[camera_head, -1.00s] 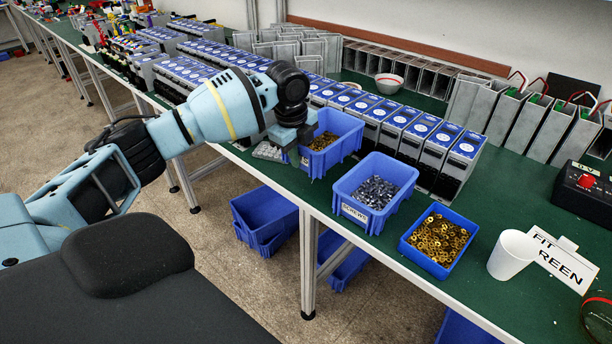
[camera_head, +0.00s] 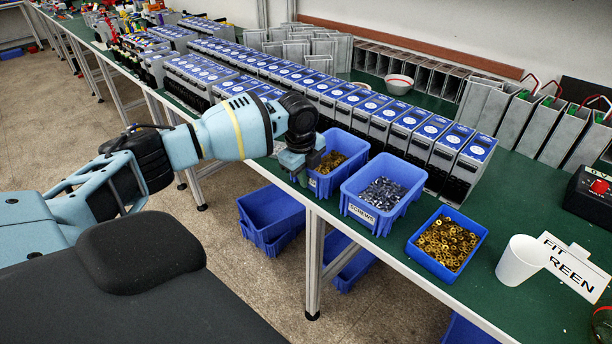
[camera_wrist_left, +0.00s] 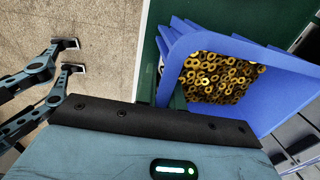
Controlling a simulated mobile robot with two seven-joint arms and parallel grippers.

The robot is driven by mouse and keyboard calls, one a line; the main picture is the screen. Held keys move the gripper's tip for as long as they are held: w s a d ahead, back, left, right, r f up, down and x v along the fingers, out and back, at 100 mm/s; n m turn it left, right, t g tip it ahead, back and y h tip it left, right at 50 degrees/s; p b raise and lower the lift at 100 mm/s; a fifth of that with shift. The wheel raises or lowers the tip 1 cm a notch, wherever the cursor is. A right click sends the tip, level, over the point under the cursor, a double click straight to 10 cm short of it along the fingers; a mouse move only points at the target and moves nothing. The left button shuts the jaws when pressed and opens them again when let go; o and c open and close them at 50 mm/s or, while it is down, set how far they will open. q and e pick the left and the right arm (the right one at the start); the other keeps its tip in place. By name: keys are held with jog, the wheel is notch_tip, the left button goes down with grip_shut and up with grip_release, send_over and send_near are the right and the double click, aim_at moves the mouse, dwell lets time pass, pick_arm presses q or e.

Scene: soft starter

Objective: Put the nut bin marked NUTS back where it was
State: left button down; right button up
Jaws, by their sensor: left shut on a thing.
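My left gripper (camera_head: 298,162) is shut on the nut bin (camera_head: 322,187), a blue open bin with brass-coloured nuts. The bin is at the table's front edge, left of the SCREWS bin. I cannot tell whether its base touches the table, and no NUTS label shows. In the left wrist view the nut bin (camera_wrist_left: 275,100) looks upright, with the nuts inside; my gripper's body hides its lower part. What looks like my right gripper (camera_wrist_left: 70,56) shows at the left of that view, over the floor, its two fingers apart and empty.
The blue SCREWS bin (camera_head: 352,205) stands close to the right of the nut bin. Further right are a blue bin of brass rings (camera_head: 430,262), a white cup (camera_head: 518,262) and a sign (camera_head: 572,265). A row of blue-topped devices (camera_head: 410,130) stands behind. Blue bins (camera_head: 270,215) are below the table.

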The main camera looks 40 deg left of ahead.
pick_arm(q)
jog(key=shift+f, duration=0.1)
jog(key=c, duration=1.5)
grip_release()
jog(key=r, duration=0.4)
jog(key=s+r, duration=0.1)
jog(key=r, duration=0.3)
jog(key=r+p, duration=0.1)
jog(key=r, duration=0.3)
jog(key=shift+s, duration=0.35)
